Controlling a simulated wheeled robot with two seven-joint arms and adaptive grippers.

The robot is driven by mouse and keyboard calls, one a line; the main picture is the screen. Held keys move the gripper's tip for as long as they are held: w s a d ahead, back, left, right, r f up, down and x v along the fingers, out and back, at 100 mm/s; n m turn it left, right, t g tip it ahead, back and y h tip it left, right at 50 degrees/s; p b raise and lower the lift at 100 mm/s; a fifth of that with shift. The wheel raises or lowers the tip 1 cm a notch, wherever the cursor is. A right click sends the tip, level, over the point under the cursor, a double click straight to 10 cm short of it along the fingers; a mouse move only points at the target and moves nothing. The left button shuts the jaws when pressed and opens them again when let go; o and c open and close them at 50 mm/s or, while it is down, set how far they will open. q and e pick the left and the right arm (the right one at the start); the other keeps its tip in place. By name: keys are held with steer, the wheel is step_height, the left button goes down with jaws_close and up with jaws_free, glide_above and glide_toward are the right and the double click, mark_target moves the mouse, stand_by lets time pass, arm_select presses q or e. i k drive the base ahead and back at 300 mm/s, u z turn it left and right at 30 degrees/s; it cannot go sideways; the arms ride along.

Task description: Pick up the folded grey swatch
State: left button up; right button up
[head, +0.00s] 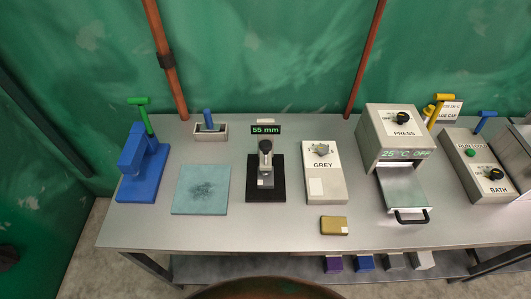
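I cannot single out the folded grey swatch with certainty. On the lower shelf, at the front of the bench, a grey block-like piece (394,262) and a lighter grey one (421,260) show partly, each with a pale label. Their upper parts are hidden by the bench edge, and I cannot tell whether they are folded cloth. A flat tan-gold piece (332,225) with a small white label lies on the bench top near the front edge. A white box marked GREY (323,165) stands behind it. Neither of my grippers is in view.
The steel bench (250,233) carries a blue device (143,170), a teal mat (202,190), a black gauge stand (266,178), a press (398,130) with its tray out and a bath box (482,165). The front strip left of the gold piece is clear.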

mark_target(263, 181)
steer(key=u, duration=0.8)
steer(key=k, duration=1.05)
steer(key=u, duration=1.15)
steer(key=i, duration=1.05)
steer(key=z, duration=1.4)
steer(key=i, duration=0.7)
steer(key=z, duration=0.9)
